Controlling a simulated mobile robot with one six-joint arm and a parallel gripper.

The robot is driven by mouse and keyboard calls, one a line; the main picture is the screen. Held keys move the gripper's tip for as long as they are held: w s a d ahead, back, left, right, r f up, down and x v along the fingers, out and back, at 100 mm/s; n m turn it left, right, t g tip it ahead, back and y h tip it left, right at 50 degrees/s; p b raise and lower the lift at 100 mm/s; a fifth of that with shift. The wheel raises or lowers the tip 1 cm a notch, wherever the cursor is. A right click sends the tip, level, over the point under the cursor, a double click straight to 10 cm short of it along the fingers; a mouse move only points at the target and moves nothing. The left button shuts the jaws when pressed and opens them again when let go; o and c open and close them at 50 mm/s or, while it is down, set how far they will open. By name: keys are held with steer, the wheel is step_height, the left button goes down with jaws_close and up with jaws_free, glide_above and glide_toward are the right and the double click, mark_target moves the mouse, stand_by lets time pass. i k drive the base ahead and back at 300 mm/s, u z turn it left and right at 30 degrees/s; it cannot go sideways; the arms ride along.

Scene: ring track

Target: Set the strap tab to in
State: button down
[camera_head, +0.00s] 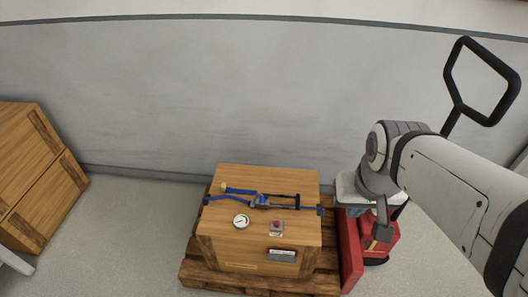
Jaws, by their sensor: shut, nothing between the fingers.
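A blue strap (219,200) with a dark buckle or slider (284,201) runs across the top of a wooden crate (220,175). A small yellow piece (223,188) sits at the upper left end of the strap assembly. It may be the strap tab, but it is too small to tell, and so is its setting. My gripper (383,238) is shut and empty, pointing down to the right of the crate. It is apart from the strap, in front of a red machine.
The red machine (350,250) and a black loop handle (450,70) are at right. Another crate (30,150) is at left. A grey wall is behind.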

mark_target(223, 188)
steer(key=u, duration=0.3)
steer(key=k, duration=0.85)
steer(key=z, duration=1.05)
steer(key=k, duration=0.2)
steer(key=u, duration=2.25)
steer(key=i, duration=0.95)
steer(key=z, duration=0.55)
steer(key=i, duration=0.8)
steer(key=z, duration=0.7)
